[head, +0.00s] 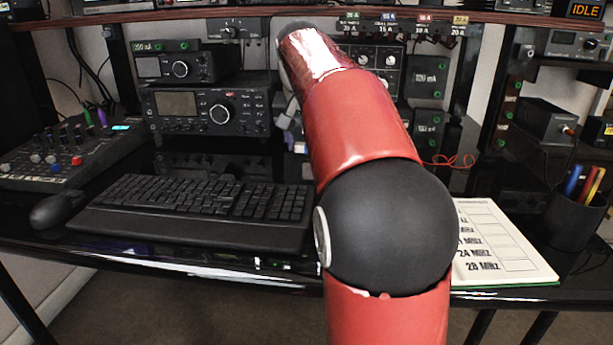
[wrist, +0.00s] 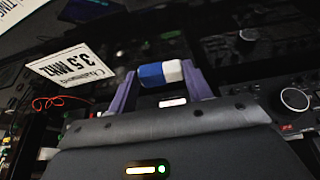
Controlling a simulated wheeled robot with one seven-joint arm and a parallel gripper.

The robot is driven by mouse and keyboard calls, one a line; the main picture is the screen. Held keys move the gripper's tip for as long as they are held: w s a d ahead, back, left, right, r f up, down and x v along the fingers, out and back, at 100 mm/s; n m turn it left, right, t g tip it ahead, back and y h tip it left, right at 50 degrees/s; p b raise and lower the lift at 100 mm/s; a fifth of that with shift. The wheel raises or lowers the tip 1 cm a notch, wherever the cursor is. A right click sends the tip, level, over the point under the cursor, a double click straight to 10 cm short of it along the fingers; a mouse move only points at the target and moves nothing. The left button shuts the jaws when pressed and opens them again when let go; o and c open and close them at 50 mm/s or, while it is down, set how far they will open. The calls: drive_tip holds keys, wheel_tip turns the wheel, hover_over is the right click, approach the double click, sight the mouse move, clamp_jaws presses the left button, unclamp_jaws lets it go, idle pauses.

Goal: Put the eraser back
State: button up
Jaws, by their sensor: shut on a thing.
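The eraser (wrist: 162,73), blue at one end and white at the other, shows in the wrist view. My gripper (wrist: 161,76) is shut on it, with one purple finger at each end. The eraser is held in front of the dark desk area, and I cannot tell how high it is. In the head view my red arm hides the gripper and the eraser. The white board (head: 497,245) with printed MHz lines lies on the desk at the right, partly behind my arm.
A keyboard (head: 195,205) and mouse (head: 52,209) lie on the left. Radios (head: 208,110) stand at the back. A pen cup (head: 574,218) stands at the right edge. In the wrist view, a white 3.5 MHz card (wrist: 72,66) and an orange cable (wrist: 48,103) are at left.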

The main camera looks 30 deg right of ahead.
drive_tip(key=shift+f+b, duration=0.55)
drive_tip(key=shift+f, duration=2.5)
drive_tip(key=o, duration=0.9)
drive_tip(key=shift+f, duration=0.1)
drive_tip(key=shift+r, duration=0.25)
drive_tip(key=p+v, duration=0.2)
drive_tip(key=v, duration=0.9)
drive_tip(key=shift+s+a+r, duration=0.2)
drive_tip(key=shift+r, duration=0.15)
